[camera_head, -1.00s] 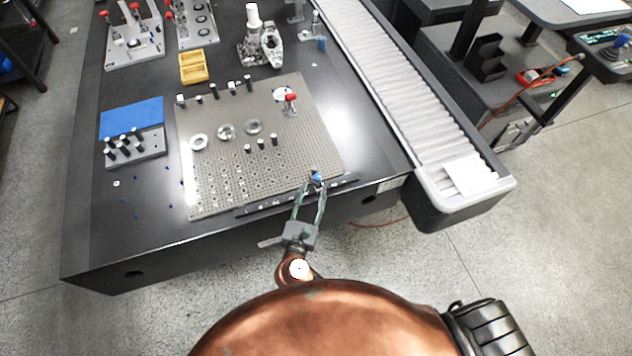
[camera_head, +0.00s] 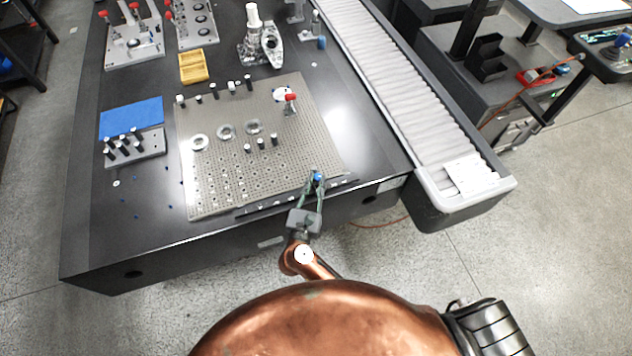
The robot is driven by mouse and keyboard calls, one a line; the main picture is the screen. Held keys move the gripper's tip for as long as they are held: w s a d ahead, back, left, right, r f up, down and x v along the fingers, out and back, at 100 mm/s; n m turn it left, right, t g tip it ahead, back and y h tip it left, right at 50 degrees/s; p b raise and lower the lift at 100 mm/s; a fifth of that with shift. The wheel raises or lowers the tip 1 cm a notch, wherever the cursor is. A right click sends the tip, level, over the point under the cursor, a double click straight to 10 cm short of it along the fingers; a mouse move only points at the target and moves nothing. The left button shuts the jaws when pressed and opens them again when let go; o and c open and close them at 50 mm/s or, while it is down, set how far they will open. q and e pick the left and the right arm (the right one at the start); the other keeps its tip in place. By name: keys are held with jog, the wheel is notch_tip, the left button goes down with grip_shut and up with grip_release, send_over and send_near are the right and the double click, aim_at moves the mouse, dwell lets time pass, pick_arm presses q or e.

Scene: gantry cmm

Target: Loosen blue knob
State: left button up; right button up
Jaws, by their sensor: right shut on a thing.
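The blue knob (camera_head: 318,177) is small and sits at the near right corner of the perforated fixture plate (camera_head: 270,182). My right gripper (camera_head: 316,182) reaches in from below with its fingertips around the knob, one on each side. Its fingers are closed on it and partly hide it. My left gripper is not in the head view.
The plate lies on a dark table (camera_head: 125,235) and bears several black pegs, metal rings and a red-topped clamp (camera_head: 290,103). A grey ribbed bellows cover (camera_head: 400,85) runs along the right.

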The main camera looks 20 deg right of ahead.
grip_shut()
